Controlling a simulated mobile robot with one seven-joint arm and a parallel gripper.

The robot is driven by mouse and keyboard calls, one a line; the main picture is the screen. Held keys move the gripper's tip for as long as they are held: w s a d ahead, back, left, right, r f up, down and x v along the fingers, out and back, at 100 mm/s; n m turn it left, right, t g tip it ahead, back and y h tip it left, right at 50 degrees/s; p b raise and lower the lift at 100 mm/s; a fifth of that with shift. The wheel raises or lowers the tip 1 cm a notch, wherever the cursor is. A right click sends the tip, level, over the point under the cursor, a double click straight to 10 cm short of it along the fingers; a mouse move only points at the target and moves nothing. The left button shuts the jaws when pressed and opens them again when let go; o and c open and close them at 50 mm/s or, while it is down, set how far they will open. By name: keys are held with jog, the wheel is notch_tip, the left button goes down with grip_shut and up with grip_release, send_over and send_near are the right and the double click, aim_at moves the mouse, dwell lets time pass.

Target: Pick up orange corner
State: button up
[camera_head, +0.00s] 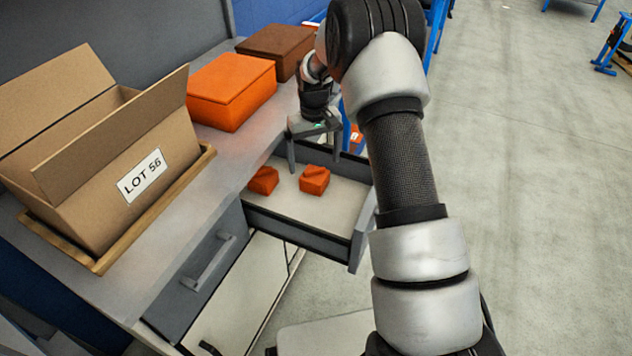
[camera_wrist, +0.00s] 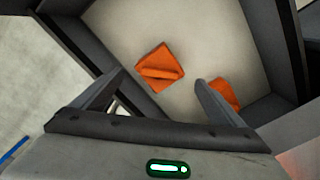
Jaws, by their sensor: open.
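Two small orange corners lie in the open drawer (camera_head: 285,200). One orange corner (camera_head: 314,181) sits near the drawer's middle, the other orange corner (camera_head: 263,180) to its left. In the wrist view, one orange corner (camera_wrist: 160,69) shows whole, with a raised ridge, just beyond and between the fingertips. The other (camera_wrist: 225,91) is partly hidden behind the right finger. My gripper (camera_head: 314,164) is open and empty, pointing down above the drawer; its fingers also show in the wrist view (camera_wrist: 161,78). Neither corner is between closed jaws.
The drawer's grey walls surround the corners. On the worktop stand an open cardboard box (camera_head: 120,150) marked LOT 56 in a wooden tray (camera_head: 95,265), an orange box (camera_head: 232,92) and a brown box (camera_head: 276,48). The floor on the right is largely clear.

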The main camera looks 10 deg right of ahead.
aim_at(316, 171)
jog(key=f, duration=0.3)
jog(key=f+b, duration=0.1)
jog(key=f, duration=0.1)
jog(key=shift+s+d, duration=0.1)
jog(key=shift+s, duration=0.25)
jog(key=c, duration=1)
jog(key=shift+r, duration=0.1)
